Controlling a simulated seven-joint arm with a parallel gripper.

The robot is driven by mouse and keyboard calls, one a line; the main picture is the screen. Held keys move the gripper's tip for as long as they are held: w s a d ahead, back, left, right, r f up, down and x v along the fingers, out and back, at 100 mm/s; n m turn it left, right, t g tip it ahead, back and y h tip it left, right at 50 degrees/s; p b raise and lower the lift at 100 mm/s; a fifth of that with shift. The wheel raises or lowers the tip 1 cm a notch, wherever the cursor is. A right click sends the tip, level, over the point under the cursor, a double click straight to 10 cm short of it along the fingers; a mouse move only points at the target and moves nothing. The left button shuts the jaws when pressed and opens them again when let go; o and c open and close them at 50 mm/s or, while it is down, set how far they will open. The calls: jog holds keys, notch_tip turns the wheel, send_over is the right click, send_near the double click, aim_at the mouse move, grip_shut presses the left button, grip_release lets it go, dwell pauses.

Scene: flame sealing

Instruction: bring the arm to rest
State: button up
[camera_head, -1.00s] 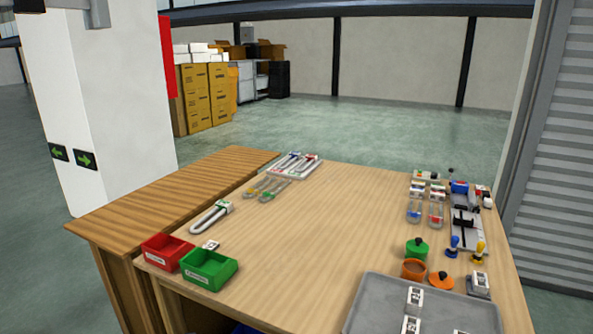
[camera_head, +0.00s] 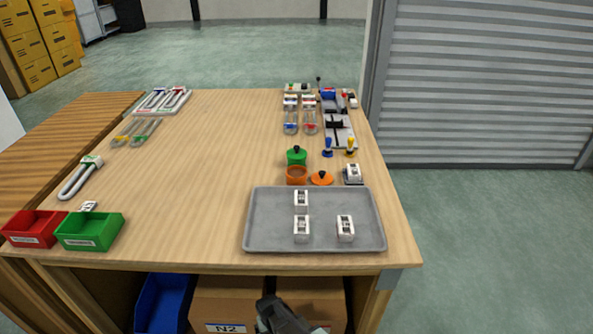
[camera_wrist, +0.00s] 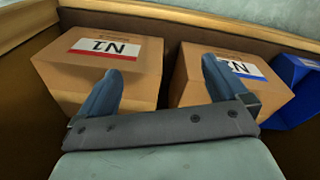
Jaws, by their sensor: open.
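My gripper (camera_wrist: 160,88) is open and empty in the wrist view, its two blue-grey fingers spread apart. It faces two cardboard boxes below the tabletop, one labelled N1 (camera_wrist: 105,78) and one labelled N2 (camera_wrist: 235,85). In the head view part of my arm shows at the bottom edge, below the front edge of the wooden table (camera_head: 210,170). I cannot tell from these views how far the fingertips are from the boxes.
On the table are a grey tray (camera_head: 270,235) with white blocks, a red bin (camera_head: 33,229), a green bin (camera_head: 90,231), an orange pot (camera_head: 296,175) and several U-shaped pieces. A blue bin (camera_head: 163,303) stands below. The table's middle is clear.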

jog(key=s+d+f+m+g, duration=0.1)
jog(key=s+d+g, duration=0.1)
jog(key=s+d, duration=0.5)
jog(key=s+d+f+m+g, duration=0.15)
jog(key=s+d, duration=0.25)
jog(key=d, duration=0.6)
jog(key=s+d+r+m+g, duration=0.1)
jog(key=s+d+g, duration=0.3)
jog(key=s+d, duration=0.4)
jog(key=s, duration=0.6)
jog(key=shift+s+d, duration=0.15)
jog(key=shift+s, duration=0.25)
